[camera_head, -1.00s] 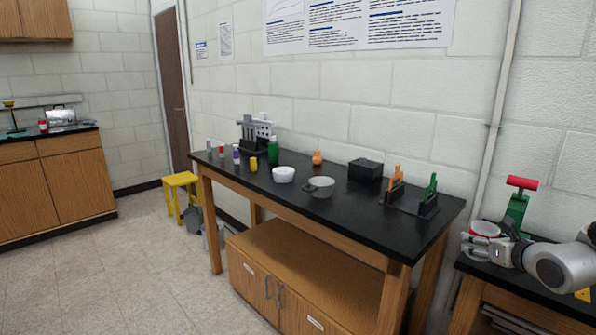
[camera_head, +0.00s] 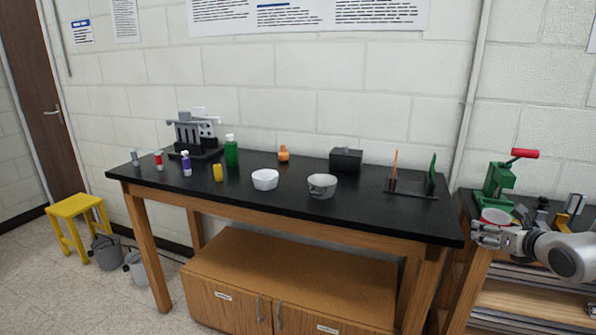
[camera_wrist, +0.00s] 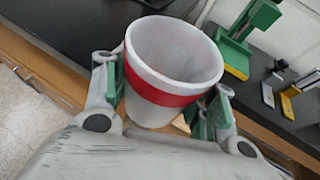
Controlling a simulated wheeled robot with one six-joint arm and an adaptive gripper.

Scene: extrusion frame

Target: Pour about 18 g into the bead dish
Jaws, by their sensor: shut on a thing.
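My gripper (camera_head: 491,236) is shut on a white cup (camera_head: 496,216) with a red band, at the right. In the wrist view the cup (camera_wrist: 172,55) sits between the two green-padded fingers of my gripper (camera_wrist: 165,100), its mouth open toward the camera. Its inner wall is pale; I cannot make out any contents. A white bowl (camera_head: 265,180) and a grey bowl with a ring-like handle (camera_head: 322,187) stand on the black table, well left of my gripper. I cannot tell which is the bead dish, or what either holds.
The black table (camera_head: 290,205) also carries small bottles, a green bottle (camera_head: 231,151), an orange flask (camera_head: 284,153), a black box (camera_head: 346,159) and upright tools at its right end. A green press with a red handle (camera_head: 499,178) stands on the right-hand bench.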

